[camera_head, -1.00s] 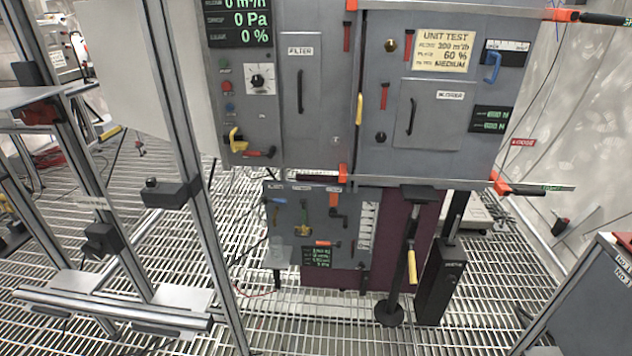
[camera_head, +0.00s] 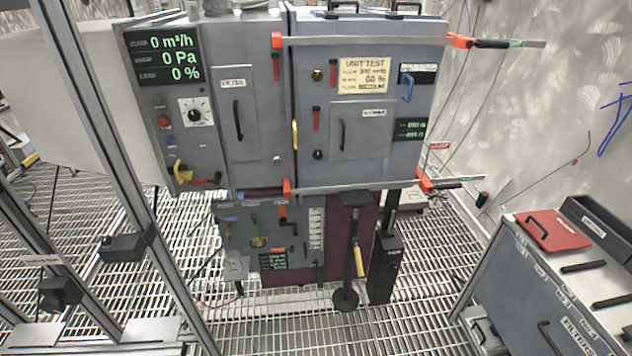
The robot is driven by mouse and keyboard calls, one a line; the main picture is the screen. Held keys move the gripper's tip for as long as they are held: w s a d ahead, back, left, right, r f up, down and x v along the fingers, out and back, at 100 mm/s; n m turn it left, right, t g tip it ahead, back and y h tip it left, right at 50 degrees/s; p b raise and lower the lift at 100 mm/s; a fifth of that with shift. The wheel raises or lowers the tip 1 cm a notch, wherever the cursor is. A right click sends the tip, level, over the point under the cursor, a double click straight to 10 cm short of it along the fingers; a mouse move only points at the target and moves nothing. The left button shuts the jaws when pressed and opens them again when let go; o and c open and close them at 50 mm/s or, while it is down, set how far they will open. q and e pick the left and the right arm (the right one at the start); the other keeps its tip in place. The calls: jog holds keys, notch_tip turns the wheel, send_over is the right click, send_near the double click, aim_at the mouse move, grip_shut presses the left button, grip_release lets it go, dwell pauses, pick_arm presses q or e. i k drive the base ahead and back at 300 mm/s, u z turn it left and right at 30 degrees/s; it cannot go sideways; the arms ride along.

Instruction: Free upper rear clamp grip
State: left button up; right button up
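Two bar clamps lie across the front of a grey cabinet (camera_head: 375,75). The upper clamp bar (camera_head: 365,40) runs along the top from an orange jaw (camera_head: 277,40) at the left to an orange jaw (camera_head: 461,41) at the right. Its dark handle with a green mark (camera_head: 508,44) sticks out past the cabinet's right side. The lower clamp bar (camera_head: 350,188) runs along the cabinet's bottom edge, with a similar orange jaw (camera_head: 424,182) and green-marked handle (camera_head: 458,181) at the right. Neither of my grippers is in view.
A metal frame (camera_head: 110,170) stands at the left. A grey bench (camera_head: 555,285) with a red lid (camera_head: 552,230) stands at the lower right. A black post (camera_head: 385,265) stands under the cabinet. Grated floor (camera_head: 400,325) is open in front.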

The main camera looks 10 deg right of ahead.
aim_at(487, 43)
jog(key=z, duration=2.1)
jog(key=i, duration=1.45)
jog(key=u, duration=0.4)
